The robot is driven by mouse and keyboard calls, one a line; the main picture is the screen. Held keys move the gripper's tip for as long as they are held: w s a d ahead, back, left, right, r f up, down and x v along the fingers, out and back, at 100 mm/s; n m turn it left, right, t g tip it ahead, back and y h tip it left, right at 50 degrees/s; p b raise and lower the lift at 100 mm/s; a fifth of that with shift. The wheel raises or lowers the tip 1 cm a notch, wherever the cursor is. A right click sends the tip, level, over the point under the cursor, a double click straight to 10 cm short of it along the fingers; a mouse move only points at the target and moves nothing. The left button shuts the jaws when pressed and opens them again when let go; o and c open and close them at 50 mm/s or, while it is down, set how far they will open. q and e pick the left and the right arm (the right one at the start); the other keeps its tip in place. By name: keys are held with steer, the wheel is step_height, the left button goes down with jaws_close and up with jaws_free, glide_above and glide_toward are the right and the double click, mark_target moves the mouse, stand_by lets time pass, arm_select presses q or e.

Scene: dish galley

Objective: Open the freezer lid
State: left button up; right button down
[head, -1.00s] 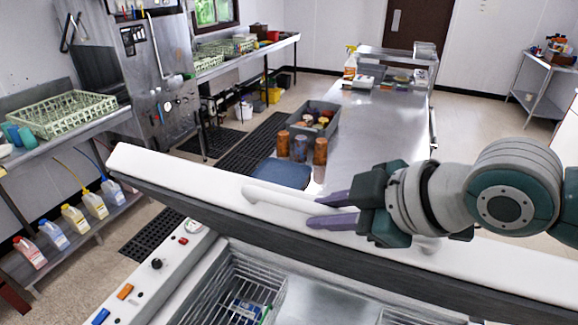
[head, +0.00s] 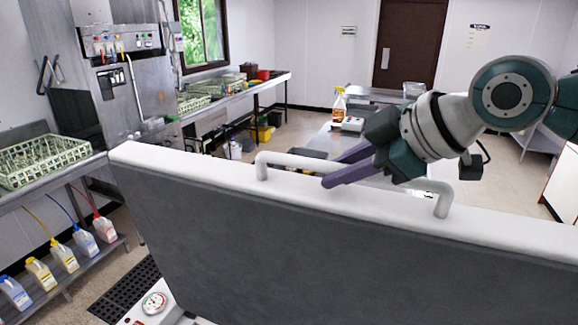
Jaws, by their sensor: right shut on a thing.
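The freezer lid (head: 300,245) is raised and stands steeply tilted across the front of the view, its dark grey inner face towards me and its white edge on top. A white bar handle (head: 280,158) runs along that top edge. My right gripper (head: 335,172) comes in from the right, and its purple fingers are shut on the handle near its middle. The freezer's inside is hidden. Only a corner of its white control panel (head: 153,302) with a round gauge shows at the bottom left. My left gripper is not in view.
A shelf with several plastic jugs (head: 63,255) stands at the left, below a counter with a green rack (head: 42,158). A steel table (head: 345,143) with a spray bottle (head: 339,104) lies behind the lid, mostly hidden by it.

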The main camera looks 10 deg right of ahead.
stand_by(0.3)
steer(key=c, duration=0.8)
jaws_free()
steer(key=shift+o, duration=0.2)
steer(key=shift+s+d+r, duration=0.15)
steer(key=shift+d, duration=0.05)
steer(key=b+v, duration=0.4)
steer(key=v, duration=0.5)
steer(key=shift+s+r, duration=0.15)
